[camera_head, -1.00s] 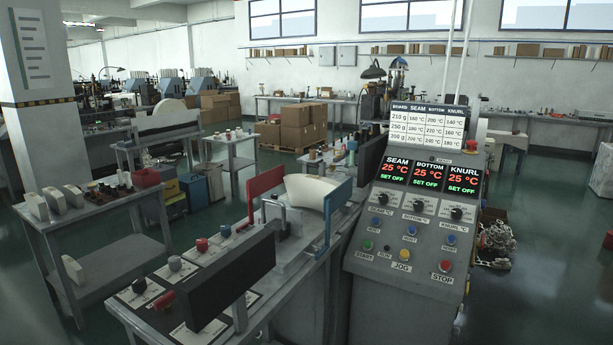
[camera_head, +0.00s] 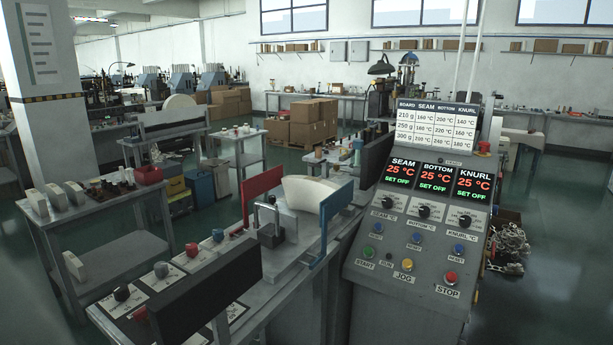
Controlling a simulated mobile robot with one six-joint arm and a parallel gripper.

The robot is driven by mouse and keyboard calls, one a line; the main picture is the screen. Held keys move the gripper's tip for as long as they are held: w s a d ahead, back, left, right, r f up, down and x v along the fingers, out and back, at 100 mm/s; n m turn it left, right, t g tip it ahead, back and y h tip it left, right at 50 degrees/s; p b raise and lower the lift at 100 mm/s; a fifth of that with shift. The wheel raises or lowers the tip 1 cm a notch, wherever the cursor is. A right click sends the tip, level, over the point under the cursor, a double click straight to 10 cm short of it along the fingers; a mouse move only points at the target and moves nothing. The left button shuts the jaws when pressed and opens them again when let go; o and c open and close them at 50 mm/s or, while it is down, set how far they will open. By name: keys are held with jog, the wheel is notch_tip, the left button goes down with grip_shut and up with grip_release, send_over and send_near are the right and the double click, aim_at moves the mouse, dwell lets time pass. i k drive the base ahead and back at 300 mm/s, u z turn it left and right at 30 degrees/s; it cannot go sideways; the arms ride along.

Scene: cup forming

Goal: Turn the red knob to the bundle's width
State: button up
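I cannot tell whether either plate touches the bundle. My gripper is not in view.
A dark panel (camera_head: 205,293) stands in front of the knob row, with a small red part at its left end. The control console (camera_head: 410,255) stands at right, its displays reading 25 °C and SET OFF. A side table (camera_head: 110,196) stands left. Floor is open between.

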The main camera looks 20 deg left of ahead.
aim_at(192, 250)
jog(key=u, duration=0.75)
jog(key=i, duration=1.15)
jog(key=u, duration=0.45)
